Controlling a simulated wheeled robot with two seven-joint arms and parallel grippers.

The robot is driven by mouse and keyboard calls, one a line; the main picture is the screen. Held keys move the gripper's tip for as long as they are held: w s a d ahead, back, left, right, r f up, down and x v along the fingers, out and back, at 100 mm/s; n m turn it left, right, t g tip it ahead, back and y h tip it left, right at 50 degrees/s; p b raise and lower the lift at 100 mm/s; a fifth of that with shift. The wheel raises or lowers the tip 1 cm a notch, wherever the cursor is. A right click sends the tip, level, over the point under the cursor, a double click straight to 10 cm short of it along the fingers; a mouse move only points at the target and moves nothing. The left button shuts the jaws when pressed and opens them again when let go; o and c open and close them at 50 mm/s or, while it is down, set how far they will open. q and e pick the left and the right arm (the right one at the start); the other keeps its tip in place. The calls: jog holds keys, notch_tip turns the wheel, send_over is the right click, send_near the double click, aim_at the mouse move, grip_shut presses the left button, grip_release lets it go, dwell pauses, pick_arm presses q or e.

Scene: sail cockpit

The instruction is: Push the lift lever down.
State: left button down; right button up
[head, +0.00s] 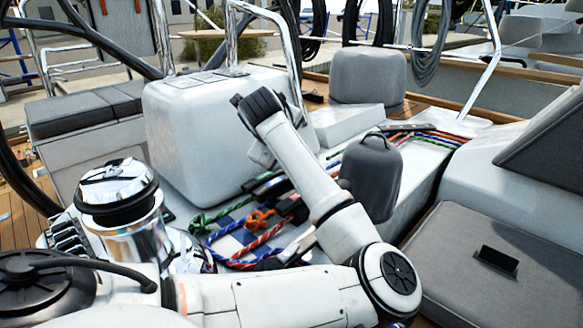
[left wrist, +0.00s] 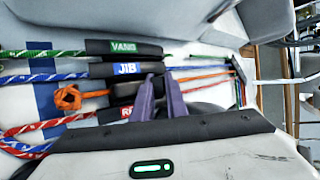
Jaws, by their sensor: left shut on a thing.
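In the left wrist view a row of black clutch levers lies across coloured ropes. The green-rope lever reads VANG (left wrist: 124,47) and the blue-rope lever reads JIB (left wrist: 126,69). Below them is a black lever in the orange rope's row (left wrist: 124,88); its label is hidden. A red-labelled lever (left wrist: 124,112) is partly covered by my gripper. My left gripper (left wrist: 160,92) has its purple fingers close together at the orange-row lever, shut on it as far as I can tell; the contact is partly hidden. In the head view my forearm covers the gripper. My right gripper is not in view.
A chrome winch (head: 120,200) stands left of the ropes. A white console (head: 215,130) rises behind them. A dark grey covered winch (head: 371,177) stands close to the right of my forearm. A grey cushion (head: 490,265) lies at right.

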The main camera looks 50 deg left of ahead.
pick_arm(q)
jog(key=shift+s+f+t+b, duration=0.3)
jog(key=shift+s+f+b, duration=0.1)
jog(key=shift+b, duration=0.6)
jog(key=c, duration=1.8)
grip_release()
jog(key=shift+r, duration=0.1)
jog(key=shift+o, duration=0.2)
jog(key=v, duration=0.7)
jog(key=shift+s+d, duration=0.2)
jog(key=shift+d, duration=0.1)
jog(key=shift+r, duration=0.1)
